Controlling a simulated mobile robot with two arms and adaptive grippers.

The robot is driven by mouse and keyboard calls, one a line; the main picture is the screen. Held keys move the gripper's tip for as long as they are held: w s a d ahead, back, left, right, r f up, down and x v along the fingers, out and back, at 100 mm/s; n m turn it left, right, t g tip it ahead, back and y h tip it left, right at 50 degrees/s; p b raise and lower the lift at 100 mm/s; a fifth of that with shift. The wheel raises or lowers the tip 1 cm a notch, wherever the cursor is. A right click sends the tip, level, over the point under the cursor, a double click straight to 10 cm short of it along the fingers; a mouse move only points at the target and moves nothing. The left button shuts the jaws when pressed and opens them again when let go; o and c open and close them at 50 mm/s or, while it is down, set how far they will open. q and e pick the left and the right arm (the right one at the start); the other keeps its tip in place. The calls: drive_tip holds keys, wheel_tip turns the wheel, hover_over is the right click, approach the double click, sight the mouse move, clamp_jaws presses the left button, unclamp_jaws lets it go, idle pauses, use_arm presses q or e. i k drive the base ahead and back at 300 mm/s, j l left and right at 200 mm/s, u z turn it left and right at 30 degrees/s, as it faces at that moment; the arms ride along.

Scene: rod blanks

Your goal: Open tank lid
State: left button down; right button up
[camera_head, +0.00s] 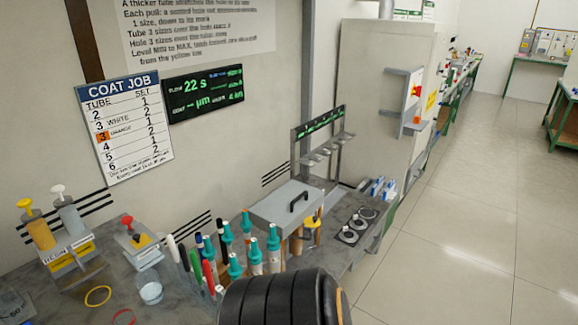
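The tank lid (272,207) is a flat grey plate with a black bar handle (298,201). It lies level over the tank on the grey bench, near the middle of the view, and looks shut. The tank body beneath it is mostly hidden by the lid and the pens in front. A black ribbed part at the bottom middle looks like a link of my own arm, in front of the bench. Neither gripper shows.
Several teal-capped tubes and pens (250,250) stand close in front of the lid, left of its handle. A yellow-handled tool (313,229) is at its right. Dark round pads (357,226) lie farther right. A small rack (320,145) stands behind.

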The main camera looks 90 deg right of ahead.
sight(288, 207)
drive_tip(key=z, duration=2.4)
